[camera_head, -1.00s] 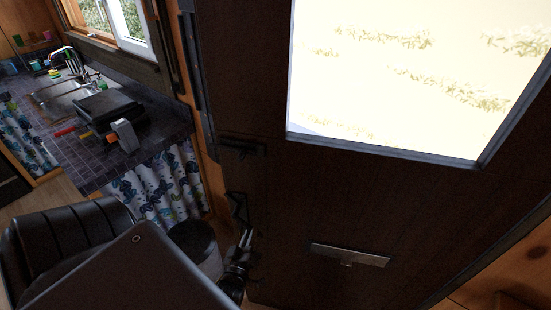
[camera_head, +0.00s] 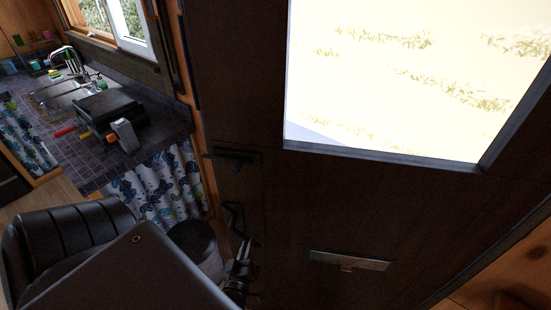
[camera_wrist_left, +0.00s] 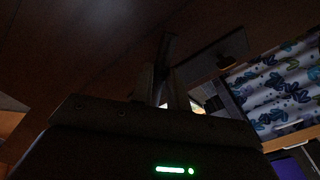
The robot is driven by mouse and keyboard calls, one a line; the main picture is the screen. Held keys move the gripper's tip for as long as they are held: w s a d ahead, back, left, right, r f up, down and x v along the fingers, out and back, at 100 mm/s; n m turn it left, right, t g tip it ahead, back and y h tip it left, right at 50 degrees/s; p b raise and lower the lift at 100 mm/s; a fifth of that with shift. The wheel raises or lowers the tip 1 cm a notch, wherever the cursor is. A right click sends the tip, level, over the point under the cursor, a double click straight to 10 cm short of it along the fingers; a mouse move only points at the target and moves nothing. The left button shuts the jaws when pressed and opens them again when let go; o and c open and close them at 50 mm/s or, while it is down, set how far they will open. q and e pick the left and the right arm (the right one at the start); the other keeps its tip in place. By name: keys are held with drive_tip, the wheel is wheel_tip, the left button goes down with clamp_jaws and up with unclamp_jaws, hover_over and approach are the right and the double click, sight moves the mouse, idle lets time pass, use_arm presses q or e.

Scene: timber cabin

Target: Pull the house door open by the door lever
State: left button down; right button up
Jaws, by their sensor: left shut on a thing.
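The house door (camera_head: 275,215) is a dark wooden panel with a bright window, filling the middle and right of the head view. On its left side is a dark door lever (camera_head: 234,216), below another dark handle (camera_head: 234,157). My left gripper (camera_head: 243,248) is at the lever's lower end. In the left wrist view, my left gripper (camera_wrist_left: 166,88) is shut around a dark upright bar, which looks like the door lever (camera_wrist_left: 167,50). The wrist view is very dark, so the exact contact is hard to see. My right gripper is out of view.
A tiled kitchen counter (camera_head: 85,170) with a sink stands at the left, with a patterned curtain (camera_head: 165,185) below. A black ribbed chair (camera_head: 70,235) and a dark bin (camera_head: 195,242) stand at lower left. A metal plate (camera_head: 347,260) is on the door.

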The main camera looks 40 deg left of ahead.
use_arm(q)
drive_tip(key=shift+s+d+f, duration=0.2)
drive_tip(key=shift+s+d, duration=0.05)
drive_tip(key=shift+s, duration=0.05)
